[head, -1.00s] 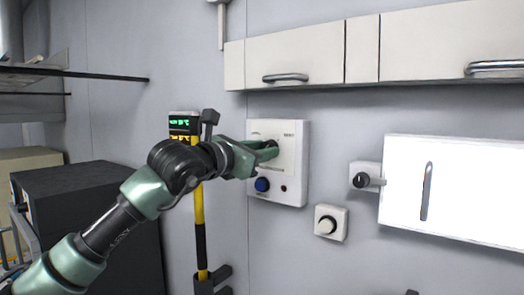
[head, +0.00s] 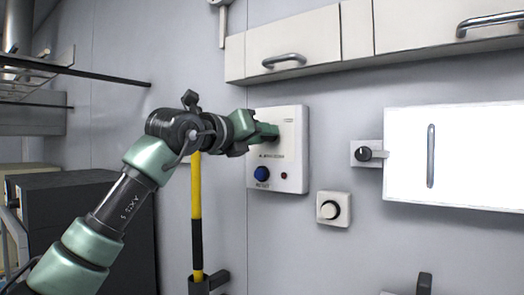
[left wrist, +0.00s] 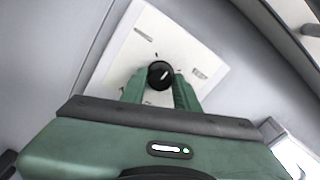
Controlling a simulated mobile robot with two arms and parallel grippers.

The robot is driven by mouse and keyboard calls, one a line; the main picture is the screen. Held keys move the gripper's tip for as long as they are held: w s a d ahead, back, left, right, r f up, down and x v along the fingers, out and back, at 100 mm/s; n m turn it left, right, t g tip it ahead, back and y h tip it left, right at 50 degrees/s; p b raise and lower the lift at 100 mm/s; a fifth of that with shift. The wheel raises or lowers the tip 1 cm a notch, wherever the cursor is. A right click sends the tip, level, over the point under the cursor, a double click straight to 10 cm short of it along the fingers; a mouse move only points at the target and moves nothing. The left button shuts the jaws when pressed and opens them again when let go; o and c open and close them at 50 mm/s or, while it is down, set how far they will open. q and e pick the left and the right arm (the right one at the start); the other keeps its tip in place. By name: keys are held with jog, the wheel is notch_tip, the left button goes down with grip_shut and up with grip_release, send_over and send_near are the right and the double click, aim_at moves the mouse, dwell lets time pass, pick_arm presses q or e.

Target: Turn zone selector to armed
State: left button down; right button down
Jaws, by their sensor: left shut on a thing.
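The zone selector is a black round knob (left wrist: 160,74) with a white pointer mark, on a white wall panel (head: 292,152). The panel also fills the middle of the left wrist view (left wrist: 118,68). My left gripper (head: 268,133) reaches the panel's upper part from the left. In the left wrist view its green fingers (left wrist: 160,88) are shut on the knob, one on each side. The pointer tilts toward the picture's upper right, and the labels around it are too small to read. In the head view the gripper hides the knob. My right gripper is not in view.
The panel has a blue button (head: 262,174) and a small dark red one (head: 284,175) low down. A separate dial (head: 333,208) sits lower right. Cabinets (head: 292,43) hang above. A white door with a handle (head: 460,155) is right. A yellow-black pole (head: 196,215) stands below my arm.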

pick_arm(q)
jog(key=n+b, duration=0.5)
jog(key=n, duration=0.4)
jog(key=shift+r+b, duration=0.1)
jog(key=shift+b, duration=0.2)
jog(key=shift+n, duration=0.3)
jog(key=c, duration=1.1)
grip_release()
jog(key=shift+o, duration=0.2)
jog(key=shift+a, duration=0.1)
jog(key=shift+s, duration=0.1)
